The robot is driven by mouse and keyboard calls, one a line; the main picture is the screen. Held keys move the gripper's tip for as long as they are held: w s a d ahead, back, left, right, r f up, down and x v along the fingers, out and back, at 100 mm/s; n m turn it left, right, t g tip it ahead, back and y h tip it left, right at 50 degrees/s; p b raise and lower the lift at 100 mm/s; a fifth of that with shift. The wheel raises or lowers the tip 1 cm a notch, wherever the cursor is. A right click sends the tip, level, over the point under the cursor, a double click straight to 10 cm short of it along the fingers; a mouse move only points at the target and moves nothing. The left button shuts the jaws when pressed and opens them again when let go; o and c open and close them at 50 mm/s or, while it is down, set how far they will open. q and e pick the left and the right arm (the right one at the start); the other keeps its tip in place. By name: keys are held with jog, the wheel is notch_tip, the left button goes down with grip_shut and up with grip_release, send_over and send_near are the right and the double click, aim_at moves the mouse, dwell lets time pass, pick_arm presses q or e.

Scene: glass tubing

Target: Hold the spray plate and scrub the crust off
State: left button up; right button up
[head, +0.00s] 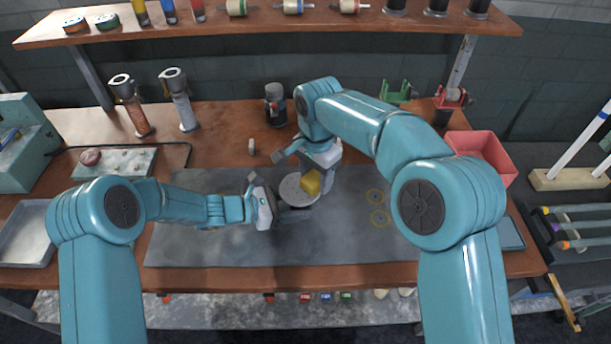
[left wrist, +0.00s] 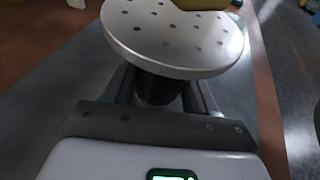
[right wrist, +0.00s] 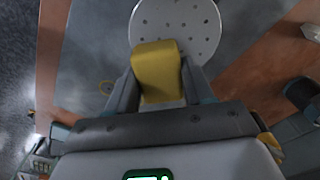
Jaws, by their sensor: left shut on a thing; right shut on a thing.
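The spray plate (head: 291,188) is a round, pale metal disc with small holes, over the grey mat near the middle of the bench. My left gripper (head: 283,207) is shut on its dark stem below the disc; the plate also shows in the left wrist view (left wrist: 172,52). My right gripper (head: 318,172) is shut on a yellow scrubbing block (head: 311,182), held at the disc's edge. In the right wrist view the yellow block (right wrist: 157,70) overlaps part of the plate (right wrist: 188,22). Whether they touch is unclear. I see no clear crust on the visible face.
The grey mat (head: 200,245) lies on the wooden bench, with two yellow rings (head: 376,206) marked at right. A red bin (head: 482,152) stands at the back right, a metal tray (head: 28,235) at the left. A shelf (head: 270,28) runs above the back.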

jog(key=shift+a+r, duration=0.15)
jog(key=shift+r, duration=3.9)
pick_arm(q)
jog(key=o, duration=0.9)
jog(key=v, duration=1.2)
